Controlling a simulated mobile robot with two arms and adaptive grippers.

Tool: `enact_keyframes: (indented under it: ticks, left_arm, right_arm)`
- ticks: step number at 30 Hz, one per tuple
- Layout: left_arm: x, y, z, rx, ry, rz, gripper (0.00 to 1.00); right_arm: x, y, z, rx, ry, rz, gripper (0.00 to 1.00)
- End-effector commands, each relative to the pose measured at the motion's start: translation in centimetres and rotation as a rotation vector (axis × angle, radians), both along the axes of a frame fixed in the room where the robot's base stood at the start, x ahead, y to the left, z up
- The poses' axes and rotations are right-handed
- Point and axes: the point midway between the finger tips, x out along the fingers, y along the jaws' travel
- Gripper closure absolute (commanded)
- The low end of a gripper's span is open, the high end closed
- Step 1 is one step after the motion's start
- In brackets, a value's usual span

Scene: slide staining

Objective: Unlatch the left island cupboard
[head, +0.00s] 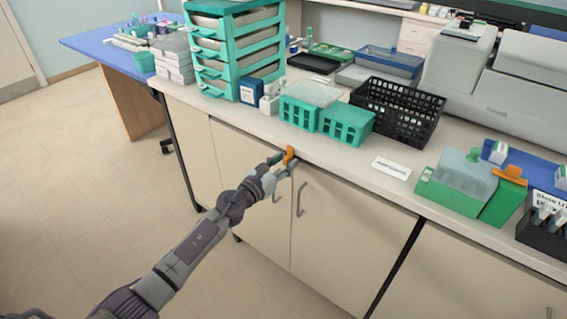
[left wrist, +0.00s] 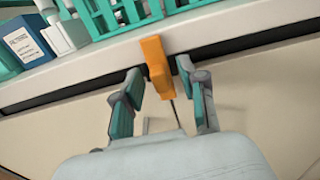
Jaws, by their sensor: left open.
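The left island cupboard has two pale doors below the counter (head: 345,235), with grey bar handles near where they meet. An orange latch (head: 290,155) sits at the top of the seam, just under the counter edge. My left gripper (head: 283,162) is at the latch with its fingers apart. In the left wrist view the orange latch (left wrist: 157,66) stands between the two open fingers (left wrist: 160,95), with a visible gap on each side. The latch's lower end is partly over the door seam. My right gripper is out of view.
On the counter above stand teal racks (head: 346,124), a black basket (head: 402,108), a teal drawer tower (head: 236,50) and a green box with a clear lid (head: 462,185). The counter edge overhangs the doors closely. The floor (head: 75,215) at left is clear.

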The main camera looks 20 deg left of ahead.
Motion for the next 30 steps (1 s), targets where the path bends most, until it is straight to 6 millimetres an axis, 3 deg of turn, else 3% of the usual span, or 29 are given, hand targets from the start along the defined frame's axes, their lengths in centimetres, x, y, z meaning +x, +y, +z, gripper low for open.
enact_keyframes:
  ticks: [2,9,20,30]
  left_arm:
    - [-0.02,0.02,-0.01,0.000,0.000,0.000,0.60]
    - [-0.03,0.04,-0.01,0.000,0.000,0.001,1.00]
    - [0.01,0.06,0.11,-0.022,0.006,0.001,1.00]
    - [0.07,0.13,0.23,-0.205,0.071,0.002,1.00]
  right_arm:
    - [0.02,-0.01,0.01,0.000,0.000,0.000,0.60]
    - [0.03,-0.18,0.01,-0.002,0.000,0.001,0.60]
    - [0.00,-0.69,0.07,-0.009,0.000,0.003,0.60]
    - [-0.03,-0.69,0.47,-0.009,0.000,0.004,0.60]
